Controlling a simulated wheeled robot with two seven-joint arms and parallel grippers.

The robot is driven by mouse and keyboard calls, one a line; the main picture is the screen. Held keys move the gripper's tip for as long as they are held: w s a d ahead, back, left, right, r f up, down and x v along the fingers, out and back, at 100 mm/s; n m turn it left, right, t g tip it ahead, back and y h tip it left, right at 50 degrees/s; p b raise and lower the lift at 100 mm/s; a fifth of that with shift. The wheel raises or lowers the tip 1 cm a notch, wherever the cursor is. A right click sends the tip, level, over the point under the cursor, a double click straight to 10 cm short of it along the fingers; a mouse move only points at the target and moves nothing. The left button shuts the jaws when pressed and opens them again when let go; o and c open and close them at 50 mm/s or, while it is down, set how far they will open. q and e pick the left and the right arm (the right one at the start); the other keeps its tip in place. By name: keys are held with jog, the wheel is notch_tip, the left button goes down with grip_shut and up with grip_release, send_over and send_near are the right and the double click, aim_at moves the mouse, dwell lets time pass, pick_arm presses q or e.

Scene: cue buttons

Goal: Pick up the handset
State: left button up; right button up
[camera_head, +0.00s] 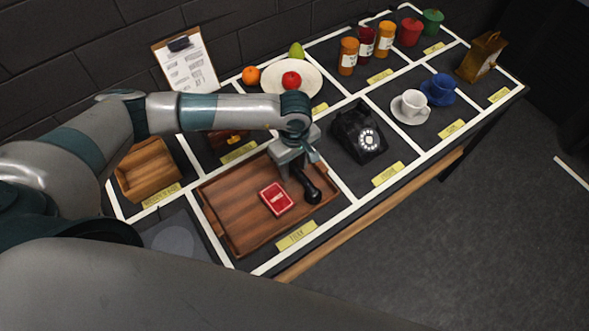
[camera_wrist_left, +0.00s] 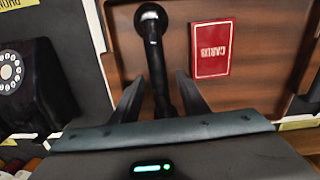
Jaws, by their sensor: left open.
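The black handset (camera_head: 311,190) is over the right part of the wooden tray (camera_head: 222,195); I cannot tell for sure whether it rests on the tray floor. My left gripper (camera_head: 297,170) points down over it and hides its far part in the head view. In the left wrist view the handset (camera_wrist_left: 156,50) runs lengthwise between the two fingers of the left gripper (camera_wrist_left: 162,92), which are apart with gaps beside it. The black rotary telephone (camera_head: 358,132) stands right of the tray, and also shows in the wrist view (camera_wrist_left: 30,85). My right gripper is not in view.
A red card box (camera_head: 276,199) lies in the tray close to the handset. A wooden box (camera_head: 148,170) stands left, and a plate (camera_head: 275,80) with a red fruit behind. Cups (camera_head: 411,105), jars and a brown bag (camera_head: 482,57) stand farther right.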

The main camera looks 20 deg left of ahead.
aim_at(295, 167)
pick_arm(q)
grip_shut()
jog(key=shift+r, duration=0.15)
jog(key=shift+r+b, duration=0.5)
jog(key=shift+b, duration=0.1)
notch_tip(295, 167, up, 2)
jog(key=shift+w+r+b, duration=0.1)
jog(key=shift+b, duration=0.65)
jog(key=w+d+r+b, duration=0.1)
jog(key=d+r+b, duration=0.4)
jog(key=d, duration=0.6)
notch_tip(295, 167, up, 3)
jog(key=shift+d+f+b, duration=0.2)
jog(key=shift+d+b, duration=0.1)
